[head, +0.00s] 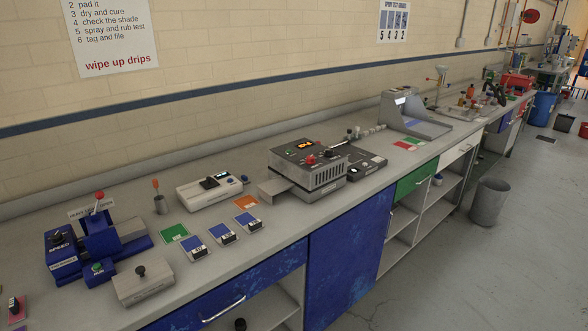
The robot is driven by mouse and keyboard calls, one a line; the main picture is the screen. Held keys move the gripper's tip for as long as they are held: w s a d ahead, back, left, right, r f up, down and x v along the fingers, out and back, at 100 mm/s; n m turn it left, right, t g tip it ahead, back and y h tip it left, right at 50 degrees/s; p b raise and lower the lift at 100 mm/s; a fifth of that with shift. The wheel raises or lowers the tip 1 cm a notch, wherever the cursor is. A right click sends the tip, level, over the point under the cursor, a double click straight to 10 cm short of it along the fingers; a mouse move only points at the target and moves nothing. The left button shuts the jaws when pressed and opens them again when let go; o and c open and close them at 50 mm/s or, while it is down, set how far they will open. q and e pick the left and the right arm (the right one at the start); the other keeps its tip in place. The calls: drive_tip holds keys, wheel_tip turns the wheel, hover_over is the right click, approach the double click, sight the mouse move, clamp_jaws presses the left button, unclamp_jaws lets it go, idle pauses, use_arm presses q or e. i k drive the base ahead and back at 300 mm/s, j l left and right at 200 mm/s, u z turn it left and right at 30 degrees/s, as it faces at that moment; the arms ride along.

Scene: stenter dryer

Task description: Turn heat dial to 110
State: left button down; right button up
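A dark grey box-shaped machine (322,180), which looks like the stenter dryer, stands on the bench in the middle of the head view. Its top panel carries a lit orange display (305,147), a red knob (310,159) and smaller dark controls. The display's digits and any dial markings are too small to read. I cannot tell which control is the heat dial or where it is set. A grey tray (273,190) sticks out from the machine's left side. Neither of my grippers is in view.
A white instrument (209,191) stands left of the dryer, with coloured swatch cards in front. A blue machine (97,245) is at the bench's left end. A grey device (413,115) stands to the right. The floor before the bench is open, with a grey bin (489,203) at right.

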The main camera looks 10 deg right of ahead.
sight(311, 159)
drive_tip(key=i+u, duration=0.4)
drive_tip(key=i, duration=0.55)
